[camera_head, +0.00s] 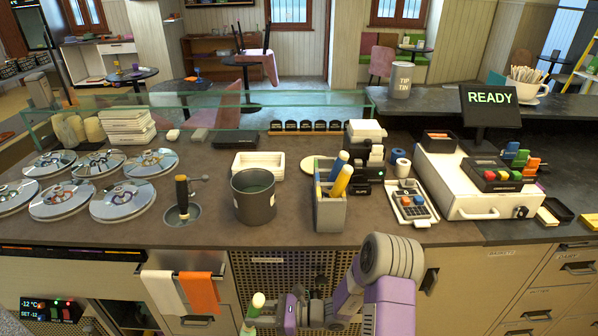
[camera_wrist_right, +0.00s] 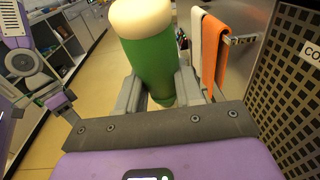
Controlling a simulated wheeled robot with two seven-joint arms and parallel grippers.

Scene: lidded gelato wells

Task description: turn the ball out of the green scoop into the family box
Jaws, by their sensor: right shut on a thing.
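My right gripper (camera_head: 262,312) is low in front of the counter's cabinet doors in the head view. In the right wrist view, it (camera_wrist_right: 160,92) is shut on the green scoop (camera_wrist_right: 152,68), a thick green handle with a cream end standing up between the fingers. The scoop's cream-tipped end (camera_head: 258,300) also shows in the head view. My left gripper is not in view.
Several round lids (camera_head: 122,202) cover the left of the counter. A dark pot (camera_head: 254,207), a grey holder (camera_head: 330,215) with coloured handles and a black-handled tool (camera_head: 182,195) stand near the front edge. White and orange towels (camera_head: 200,292) hang below. A glass screen runs behind.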

